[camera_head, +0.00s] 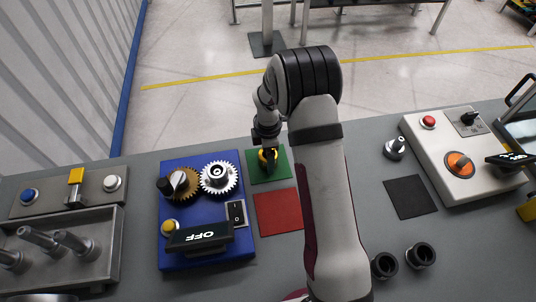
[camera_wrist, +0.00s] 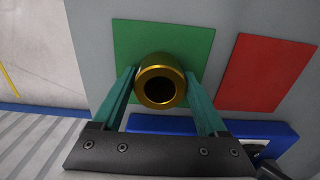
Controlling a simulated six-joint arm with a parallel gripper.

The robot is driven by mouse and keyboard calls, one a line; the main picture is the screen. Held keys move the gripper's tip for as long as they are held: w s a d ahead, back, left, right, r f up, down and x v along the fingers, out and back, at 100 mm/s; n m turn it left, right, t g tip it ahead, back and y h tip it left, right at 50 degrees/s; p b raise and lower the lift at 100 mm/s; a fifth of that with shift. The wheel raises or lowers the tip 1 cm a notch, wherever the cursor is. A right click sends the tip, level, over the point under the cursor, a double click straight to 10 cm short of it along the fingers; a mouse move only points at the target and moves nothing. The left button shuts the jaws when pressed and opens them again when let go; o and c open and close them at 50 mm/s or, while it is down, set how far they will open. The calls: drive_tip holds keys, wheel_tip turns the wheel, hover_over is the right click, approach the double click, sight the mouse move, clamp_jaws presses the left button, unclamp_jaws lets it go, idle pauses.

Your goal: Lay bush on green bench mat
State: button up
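The bush (camera_wrist: 160,80) is a short golden ring with a dark bore. In the wrist view it sits between the tips of my gripper's two teal fingers (camera_wrist: 160,85), which appear to touch it on both sides. The green bench mat (camera_wrist: 130,40) is right behind it, and the bush overlaps the mat's lower middle. In the head view my gripper (camera_head: 268,163) points down over the green mat (camera_head: 280,172), with the yellow bush (camera_head: 267,154) at its tips. I cannot tell whether the bush touches the mat or is slightly above it.
A red mat (camera_head: 278,212) lies just in front of the green one. A blue drive unit (camera_head: 200,260) with gears (camera_head: 218,177) and an OFF display stands close on the left. A black mat (camera_head: 410,197), two black rings (camera_head: 420,255) and a white control box (camera_head: 460,150) are on the right.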

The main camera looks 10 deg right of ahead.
drive_tip(key=shift+o, duration=1.4)
wheel_tip(320, 180, up, 12)
drive_tip(key=s+a+r+m, duration=0.1)
drive_tip(key=s+r+m, duration=0.85)
drive_tip(key=s, duration=0.35)
drive_tip(key=s+a+m+y, duration=0.1)
drive_tip(key=s+a+m, duration=0.1)
drive_tip(key=s+m, duration=1.2)
drive_tip(key=s, duration=0.3)
drive_tip(key=shift+s+f+y, duration=0.25)
drive_tip(key=shift+s+y, duration=0.1)
drive_tip(key=shift+y, duration=0.05)
